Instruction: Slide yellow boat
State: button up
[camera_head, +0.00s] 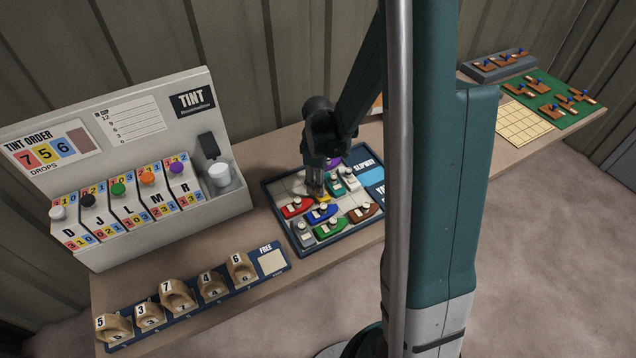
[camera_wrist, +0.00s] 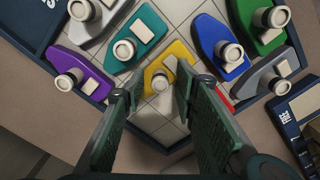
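The yellow boat (camera_head: 324,198) lies in the slipway tray (camera_head: 292,242), below my gripper (camera_head: 315,188). In the wrist view the yellow boat (camera_wrist: 179,52) has a round cream post (camera_wrist: 160,83) at its near end. My gripper (camera_wrist: 158,80) is open, with one finger on each side of this post. Gaps show between the post and both fingers. The fingers partly cover the boat's sides. In the head view, my gripper hides part of the boat.
Around the yellow boat lie a teal boat (camera_wrist: 142,30), a purple boat (camera_wrist: 92,77), a blue boat (camera_wrist: 211,40) and a red boat (camera_head: 296,207). Bare tray floor (camera_wrist: 150,122) shows at its near end. The tint dispenser (camera_head: 225,205) stands left.

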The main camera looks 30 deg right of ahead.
jog(key=shift+r, duration=0.15)
notch_tip(320, 180, up, 12)
jog(key=shift+f, duration=0.2)
dwell(0.6)
jog(key=shift+r, duration=0.1)
dwell(0.6)
jog(key=s+a+r+m+t, duration=0.3)
jog(key=s+a+r, duration=0.3)
jog(key=s+r, duration=0.2)
jog(key=s+a+r+m+t, duration=0.4)
jog(key=s+a+r+m, duration=0.2)
jog(key=s, duration=0.4)
jog(key=shift+s+a+r, duration=0.15)
jog(key=shift+a+r, duration=0.6)
jog(key=shift+r, duration=0.65)
jog(key=shift+f, duration=0.1)
dwell(0.9)
